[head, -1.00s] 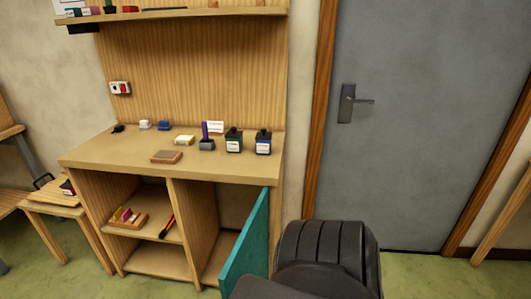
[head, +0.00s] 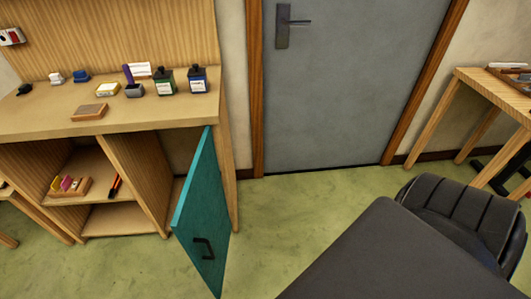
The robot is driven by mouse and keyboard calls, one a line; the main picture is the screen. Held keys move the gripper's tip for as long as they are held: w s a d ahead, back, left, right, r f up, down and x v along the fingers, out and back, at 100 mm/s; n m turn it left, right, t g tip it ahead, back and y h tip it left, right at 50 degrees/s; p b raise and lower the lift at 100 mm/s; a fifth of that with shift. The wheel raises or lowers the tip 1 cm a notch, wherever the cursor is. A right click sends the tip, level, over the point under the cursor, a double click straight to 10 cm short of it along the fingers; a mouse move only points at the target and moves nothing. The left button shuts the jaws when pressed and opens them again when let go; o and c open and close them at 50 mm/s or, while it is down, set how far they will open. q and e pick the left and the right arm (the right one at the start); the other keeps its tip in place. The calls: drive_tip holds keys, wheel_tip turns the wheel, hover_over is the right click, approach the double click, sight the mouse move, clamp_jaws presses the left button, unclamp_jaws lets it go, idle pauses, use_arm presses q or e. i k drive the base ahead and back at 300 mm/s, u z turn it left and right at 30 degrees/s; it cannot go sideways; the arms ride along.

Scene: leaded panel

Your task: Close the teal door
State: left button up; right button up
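The teal door (head: 207,215) hangs on the right-hand compartment of the wooden cabinet (head: 140,118). It stands open, swung out from the front toward me. A black bar handle (head: 204,249) shows low on its face. The compartment behind the door is mostly hidden by it. Neither of my grippers is in view.
Stamps and ink bottles (head: 197,80) stand on the cabinet top. The open left shelf holds a small wooden tray (head: 72,186). Green floor is clear in front of the grey room door (head: 350,80). A wooden table (head: 490,88) stands at right.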

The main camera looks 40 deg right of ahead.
sight(201, 221)
drive_tip(key=z, duration=0.6)
drive_tip(key=i, duration=0.5)
drive_tip(key=u, duration=0.8)
drive_tip(key=k, duration=1.3)
drive_tip(key=z, duration=0.6)
